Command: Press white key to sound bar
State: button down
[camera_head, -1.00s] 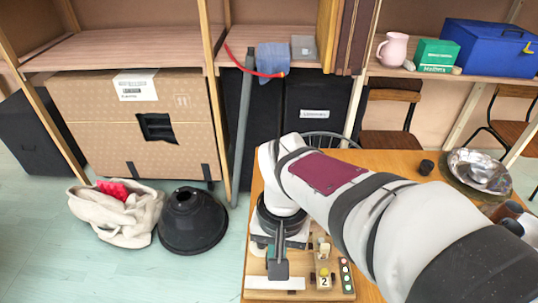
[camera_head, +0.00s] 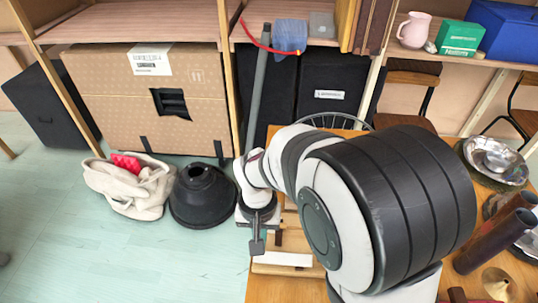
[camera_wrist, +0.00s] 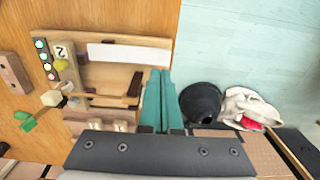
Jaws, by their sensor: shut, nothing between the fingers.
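The white key (camera_head: 284,258) is a long flat white strip at the front of a wooden board, left of my large arm link. In the wrist view the white key (camera_wrist: 128,53) lies at the top of the board. My gripper (camera_head: 257,248) is shut and empty, over the key's left end in the head view. In the wrist view my gripper (camera_wrist: 158,72) shows as teal fingers together by the key's right end. I cannot tell its height above the key or whether it touches. I cannot tell for sure which part is the sound bar.
The board (camera_wrist: 100,75) also carries a "2" block (camera_wrist: 63,52) and a strip of coloured dots (camera_wrist: 44,58). A wooden block (camera_wrist: 14,74) and a green piece (camera_wrist: 26,121) lie nearby. Metal bowls (camera_head: 493,160) and tubes (camera_head: 497,240) stand at the right. Floor lies left of the table.

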aim_at(283, 258)
notch_tip(283, 258, down, 6)
jog(key=shift+r, duration=0.2)
jog(key=shift+a+f, duration=0.25)
jog(key=shift+f, duration=0.45)
jog(key=shift+r, duration=0.85)
